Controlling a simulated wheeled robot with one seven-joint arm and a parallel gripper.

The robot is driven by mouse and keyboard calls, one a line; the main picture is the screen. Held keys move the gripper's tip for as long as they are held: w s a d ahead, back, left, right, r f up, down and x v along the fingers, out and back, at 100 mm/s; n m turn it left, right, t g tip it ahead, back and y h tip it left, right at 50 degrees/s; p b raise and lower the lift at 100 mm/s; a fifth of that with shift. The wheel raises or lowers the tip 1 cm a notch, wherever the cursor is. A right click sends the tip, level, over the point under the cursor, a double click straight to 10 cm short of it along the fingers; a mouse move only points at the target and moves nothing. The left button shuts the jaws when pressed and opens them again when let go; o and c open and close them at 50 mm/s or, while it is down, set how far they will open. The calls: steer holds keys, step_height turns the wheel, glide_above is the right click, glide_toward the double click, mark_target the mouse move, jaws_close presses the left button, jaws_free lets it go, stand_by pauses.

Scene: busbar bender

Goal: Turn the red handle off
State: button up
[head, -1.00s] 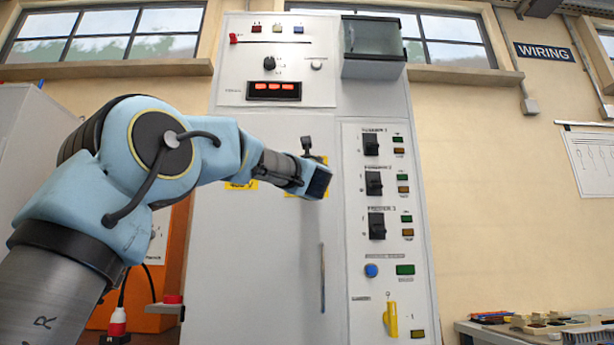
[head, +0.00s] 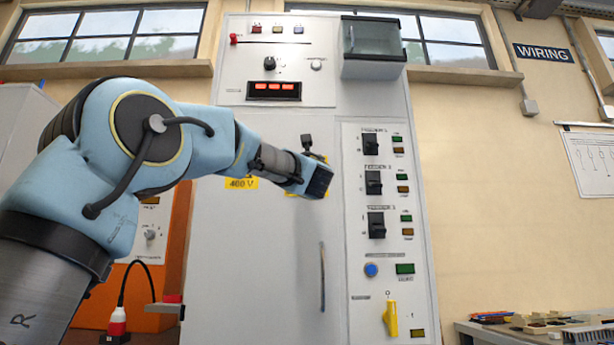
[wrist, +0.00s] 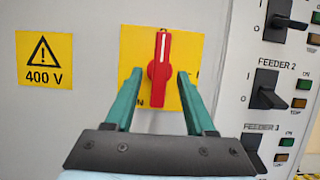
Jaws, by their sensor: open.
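The red handle (wrist: 159,68) is in the middle of the wrist view, upright, with a white mark near its top. It sits on a square yellow plate (wrist: 188,45) on the grey cabinet door. My gripper (wrist: 159,75) is open, with one green finger on each side of the handle's lower part. A gap shows between each finger and the handle; depth contact cannot be told. The fingers hide part of the plate's lettering. In the head view the end of my arm is in front of the cabinet and hides the handle.
A yellow 400 V warning label (wrist: 45,60) is left of the plate. Black feeder switches (wrist: 268,88) stand out to the right, beside small green and orange lamps. A long door handle (head: 322,277) is lower on the cabinet. A yellow knob (head: 391,319) is at bottom right.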

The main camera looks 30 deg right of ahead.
steer(key=b+v, duration=0.1)
steer(key=v, duration=0.7)
steer(key=shift+s+f+b, duration=0.15)
steer(key=shift+s+b, duration=0.1)
steer(key=shift+b, duration=0.15)
steer(key=shift+a, duration=0.1)
steer(key=shift+f, duration=0.1)
